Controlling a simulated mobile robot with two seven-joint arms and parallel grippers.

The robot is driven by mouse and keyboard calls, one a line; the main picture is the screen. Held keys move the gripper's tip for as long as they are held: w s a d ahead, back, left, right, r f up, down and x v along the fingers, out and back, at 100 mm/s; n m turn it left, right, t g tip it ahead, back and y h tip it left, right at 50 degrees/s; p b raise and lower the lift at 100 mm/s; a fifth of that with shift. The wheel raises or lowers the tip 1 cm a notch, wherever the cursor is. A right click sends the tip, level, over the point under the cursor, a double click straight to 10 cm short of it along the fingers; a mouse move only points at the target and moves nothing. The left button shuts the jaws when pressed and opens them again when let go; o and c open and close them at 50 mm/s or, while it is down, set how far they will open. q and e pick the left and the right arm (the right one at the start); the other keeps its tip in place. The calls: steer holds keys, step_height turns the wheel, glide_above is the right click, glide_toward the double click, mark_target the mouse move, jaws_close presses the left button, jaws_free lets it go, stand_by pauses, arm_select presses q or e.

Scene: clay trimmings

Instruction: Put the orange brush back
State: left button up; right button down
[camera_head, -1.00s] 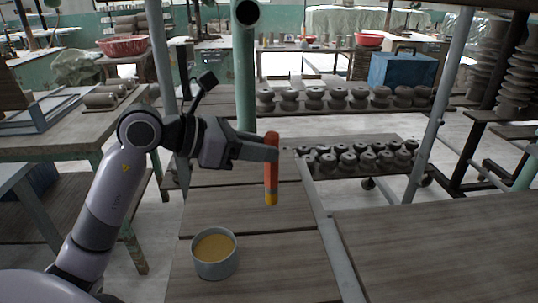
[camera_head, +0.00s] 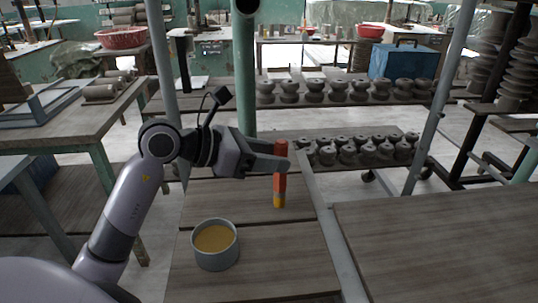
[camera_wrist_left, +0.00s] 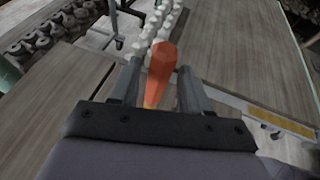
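The orange brush (camera_head: 280,185) is upright in the head view, with a red-orange handle above and a yellow lower end. My left gripper (camera_head: 282,157) is closed around its upper part, and in the left wrist view the handle (camera_wrist_left: 161,65) lies between the two fingers (camera_wrist_left: 160,88). I cannot tell whether the brush's lower end touches the wooden table. A grey round pot (camera_head: 215,258) with tan contents stands on the table, to the left of and nearer than the brush. My right gripper is not in view.
The wooden table (camera_head: 200,285) is bare around the pot. Another wooden tabletop (camera_head: 440,235) lies to the right, past a metal rail. A green post (camera_head: 245,80) rises behind my gripper. Racks of dark clay pieces (camera_head: 355,150) stand behind. A side table (camera_head: 60,130) is at left.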

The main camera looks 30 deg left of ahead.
arm_select(q)
steer(key=shift+r, duration=0.1)
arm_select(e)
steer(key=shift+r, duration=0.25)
arm_select(q)
steer(key=b+v, duration=0.1)
steer(key=v, duration=1.1)
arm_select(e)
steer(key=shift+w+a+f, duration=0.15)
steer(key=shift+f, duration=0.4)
arm_select(q)
steer(key=shift+r, duration=0.15)
